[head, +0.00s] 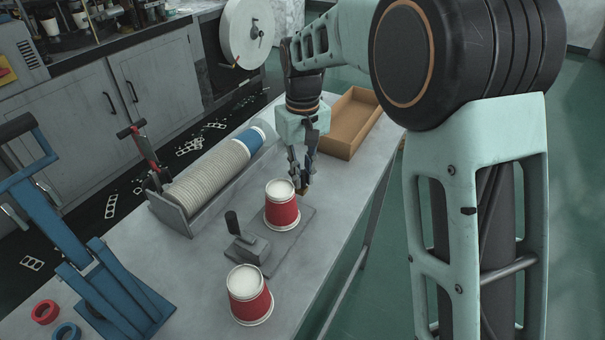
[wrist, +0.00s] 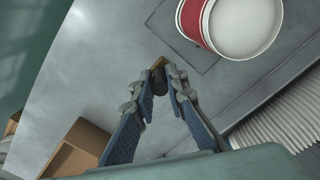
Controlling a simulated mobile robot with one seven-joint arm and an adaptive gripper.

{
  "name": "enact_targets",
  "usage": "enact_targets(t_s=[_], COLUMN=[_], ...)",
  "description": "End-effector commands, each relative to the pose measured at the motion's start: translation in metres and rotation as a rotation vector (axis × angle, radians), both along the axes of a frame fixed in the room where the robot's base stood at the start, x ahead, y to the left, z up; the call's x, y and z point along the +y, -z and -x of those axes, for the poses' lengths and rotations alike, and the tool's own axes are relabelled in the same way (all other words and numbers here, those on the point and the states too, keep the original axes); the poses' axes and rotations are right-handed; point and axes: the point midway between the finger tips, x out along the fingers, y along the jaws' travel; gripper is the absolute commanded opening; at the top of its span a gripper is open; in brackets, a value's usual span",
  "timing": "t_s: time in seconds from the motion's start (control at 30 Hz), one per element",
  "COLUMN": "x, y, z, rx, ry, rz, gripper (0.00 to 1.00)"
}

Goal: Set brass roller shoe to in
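The brass roller shoe (wrist: 158,64) is a small brass piece with a dark part, seen at my fingertips in the wrist view. It shows as a small brown-gold bit in the head view (head: 304,190). My gripper (wrist: 161,82) is nearly closed, its fingers on either side of the dark part; contact is partly hidden. In the head view my gripper (head: 303,178) points down just right of a red-and-white cup (head: 282,213). That cup stands upright on a grey base plate (head: 302,232), which bears a grey block with a dark handle (head: 246,242) at its left.
A second red cup (head: 249,304) stands in front. A rack holds a long row of pale stacked cups (head: 205,178) with a blue one at its end. A brown open box (head: 349,138) lies behind my gripper. A blue lever press (head: 95,270) stands at the left.

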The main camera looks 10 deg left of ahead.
Motion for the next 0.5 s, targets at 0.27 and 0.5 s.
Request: enact_targets(t_s=[0.27, 0.5], x=[0.0001, 0.0024], y=[-0.0005, -0.0006], z=[-0.0002, 0.0051], rx=[-0.001, 0.0], ry=[0.0, -0.001], rz=[-0.001, -0.001], gripper=[0.0, 0.0])
